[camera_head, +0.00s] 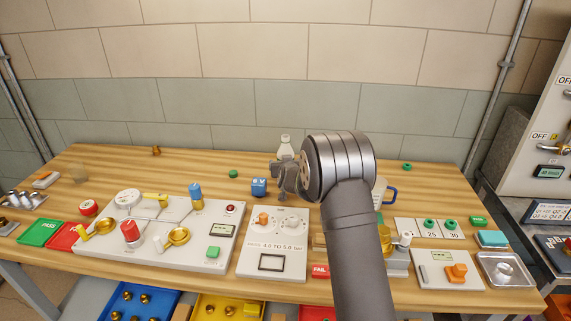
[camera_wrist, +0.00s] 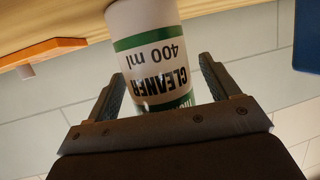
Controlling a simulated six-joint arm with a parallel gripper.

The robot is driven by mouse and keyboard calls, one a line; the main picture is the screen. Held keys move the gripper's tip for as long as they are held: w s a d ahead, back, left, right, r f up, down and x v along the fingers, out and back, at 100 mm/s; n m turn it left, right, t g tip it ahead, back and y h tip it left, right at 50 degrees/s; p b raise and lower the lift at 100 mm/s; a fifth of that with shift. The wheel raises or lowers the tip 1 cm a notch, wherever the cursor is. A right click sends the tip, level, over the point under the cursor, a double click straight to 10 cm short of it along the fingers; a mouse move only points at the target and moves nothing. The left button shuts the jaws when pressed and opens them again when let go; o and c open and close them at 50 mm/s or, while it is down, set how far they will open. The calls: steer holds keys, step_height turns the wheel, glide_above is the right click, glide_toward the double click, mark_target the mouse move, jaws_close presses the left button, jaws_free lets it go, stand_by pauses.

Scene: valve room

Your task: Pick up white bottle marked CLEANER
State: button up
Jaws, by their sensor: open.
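The white bottle marked CLEANER (camera_wrist: 150,50) has green bands and "400 ml" on its label. It appears upside down in the wrist view, between the two fingers of my gripper (camera_wrist: 161,72). The fingers are open, one on each side of it, and I cannot tell whether either touches. In the head view a white bottle (camera_head: 285,147) stands near the back of the wooden table, just behind my gripper (camera_head: 281,178). Its lower part is hidden by the gripper.
A blue block (camera_head: 259,187) sits just left of my gripper. A green ring (camera_head: 233,173) lies behind it. A white valve panel (camera_head: 160,235) and a gauge panel (camera_head: 272,255) fill the front. The table's back left is mostly clear.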

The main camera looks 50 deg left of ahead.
mark_target(286, 152)
steer(key=c, duration=1.2)
steer(key=shift+r, duration=0.2)
steer(key=shift+r, duration=1.15)
steer(key=shift+w+r, duration=0.1)
steer(key=shift+r, duration=0.8)
steer(key=shift+w+d+r, duration=0.9)
steer(key=shift+d+r, duration=0.15)
steer(key=shift+d, duration=0.6)
steer(key=shift+w+d+r, duration=0.85)
steer(key=shift+d+r, duration=0.25)
steer(key=shift+d, duration=0.6)
steer(key=shift+w+d+r, duration=0.9)
steer(key=shift+d+r, duration=0.15)
steer(key=shift+d, duration=0.6)
steer(key=shift+w+d+r, duration=0.1)
